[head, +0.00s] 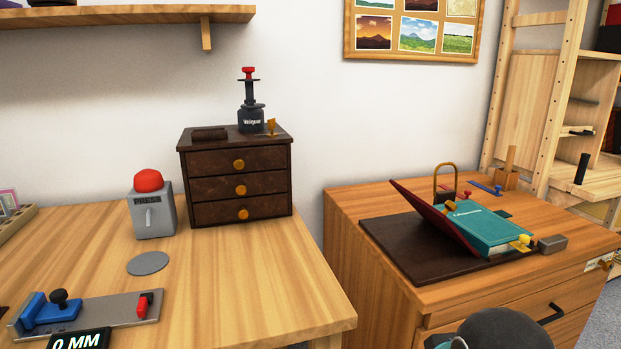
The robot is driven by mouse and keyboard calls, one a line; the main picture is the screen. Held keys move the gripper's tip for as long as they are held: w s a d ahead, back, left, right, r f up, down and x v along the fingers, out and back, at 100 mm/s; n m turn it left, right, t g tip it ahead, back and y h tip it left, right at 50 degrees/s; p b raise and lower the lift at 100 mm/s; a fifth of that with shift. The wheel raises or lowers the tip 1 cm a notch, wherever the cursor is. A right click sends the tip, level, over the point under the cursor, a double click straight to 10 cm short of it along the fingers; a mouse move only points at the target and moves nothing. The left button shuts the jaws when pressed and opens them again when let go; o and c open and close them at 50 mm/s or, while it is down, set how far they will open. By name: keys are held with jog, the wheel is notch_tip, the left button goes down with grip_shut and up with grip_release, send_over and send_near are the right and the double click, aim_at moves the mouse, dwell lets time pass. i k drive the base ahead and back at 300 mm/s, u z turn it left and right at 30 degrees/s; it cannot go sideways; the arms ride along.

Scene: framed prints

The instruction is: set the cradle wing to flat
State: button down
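The cradle (385,237) is a dark brown board on the wooden cabinet at the right. A teal book (482,228) lies on it, with a yellow knob (522,241) at its near right corner and another brass-coloured piece at its far left. A dark red panel (432,213) rises along the book's left side, tilted up and to the left, not flat. I cannot tell whether this panel is the wing itself or a cover resting on it; what is under it is hidden. My gripper is not visible; only a dark rounded part, probably of my arm, shows at the bottom right.
A brass arch (445,180) stands behind the book, and a grey block (552,244) sits at the board's right end. A wooden post (509,160) stands farther back. The left table holds a red-button box (152,207) and dark drawers (238,183). A gap separates table and cabinet.

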aim_at(440, 220)
jog(key=k, duration=0.5)
jog(key=z, duration=1.85)
jog(key=i, duration=1.3)
jog(key=u, duration=1.95)
jog(key=k, duration=0.55)
jog(key=z, duration=0.1)
